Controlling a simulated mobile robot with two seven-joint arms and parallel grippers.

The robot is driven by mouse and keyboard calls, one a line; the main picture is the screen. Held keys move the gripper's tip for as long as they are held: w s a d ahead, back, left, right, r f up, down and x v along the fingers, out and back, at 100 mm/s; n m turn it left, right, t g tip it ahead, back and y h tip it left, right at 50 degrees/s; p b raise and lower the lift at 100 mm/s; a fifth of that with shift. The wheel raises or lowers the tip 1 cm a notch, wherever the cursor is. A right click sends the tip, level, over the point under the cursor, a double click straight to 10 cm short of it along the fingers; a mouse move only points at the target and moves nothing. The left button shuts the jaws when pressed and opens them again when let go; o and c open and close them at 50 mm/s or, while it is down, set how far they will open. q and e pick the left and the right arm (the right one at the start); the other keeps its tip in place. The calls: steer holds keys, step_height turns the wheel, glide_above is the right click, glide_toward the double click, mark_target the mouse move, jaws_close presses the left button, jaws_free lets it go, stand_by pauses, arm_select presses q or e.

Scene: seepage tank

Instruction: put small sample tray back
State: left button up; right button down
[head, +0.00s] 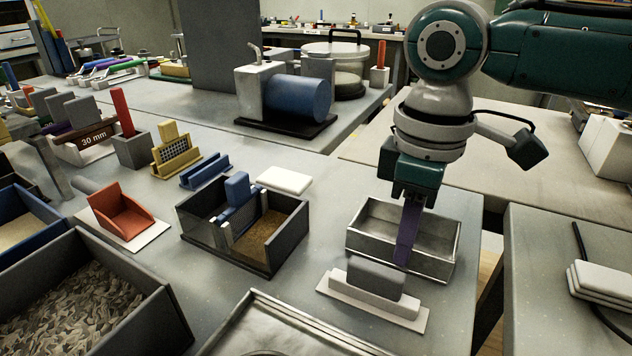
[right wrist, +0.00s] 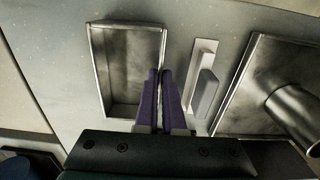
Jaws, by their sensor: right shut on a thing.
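The small sample tray (head: 360,242) is a shallow, open, empty metal box at the right end of the grey table. My right gripper (head: 403,262) points down at its near long wall, with purple fingers shut on that wall. In the right wrist view the closed fingers (right wrist: 160,85) meet at one long wall of the tray (right wrist: 126,70). The tray looks about level; I cannot tell whether it touches the table. My left gripper is not in view.
A grey block on a white base (head: 375,285) stands close in front of the tray. A dark open box (head: 225,250) with a blue piece and brown fill is to the left. A larger metal tray (head: 290,325) is at the front. A white slab (head: 284,180) lies behind the dark box.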

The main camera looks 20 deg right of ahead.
steer(key=c, duration=1.5)
jaws_free()
steer(key=shift+f, duration=0.15)
steer(key=o, duration=0.5)
